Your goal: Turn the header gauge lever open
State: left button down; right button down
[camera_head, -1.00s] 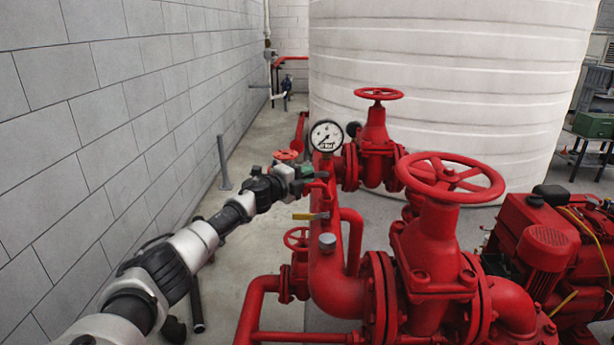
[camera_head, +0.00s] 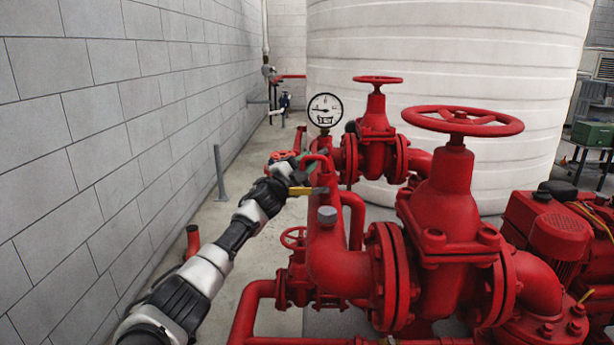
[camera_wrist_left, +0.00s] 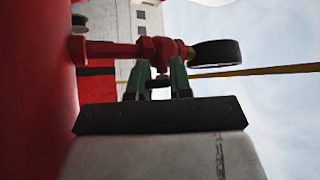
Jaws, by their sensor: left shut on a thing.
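The round white header gauge (camera_head: 325,110) stands on top of the red header pipe (camera_head: 325,240) in the head view, its needle pointing left. In the left wrist view the gauge (camera_wrist_left: 215,53) shows edge-on at the end of a small red valve (camera_wrist_left: 155,48). My left gripper (camera_head: 311,163) is beside the header, just below the gauge. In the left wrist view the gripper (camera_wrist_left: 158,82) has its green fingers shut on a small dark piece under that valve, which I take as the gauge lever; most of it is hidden. My right gripper is out of view.
A yellow lever (camera_head: 308,191) sits on the header just nearer than my left gripper. A large red handwheel valve (camera_head: 450,190) stands to the right, a smaller one (camera_head: 377,130) behind. A block wall (camera_head: 90,130) runs along the left; floor between is mostly clear.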

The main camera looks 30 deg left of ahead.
pick_arm(q)
jog(key=shift+w+d+f+n+t+b, duration=0.15)
jog(key=shift+f+n+t+b, duration=0.2)
jog(key=shift+n+b, duration=0.25)
jog(key=c, duration=1)
grip_release()
jog(key=shift+r, duration=0.1)
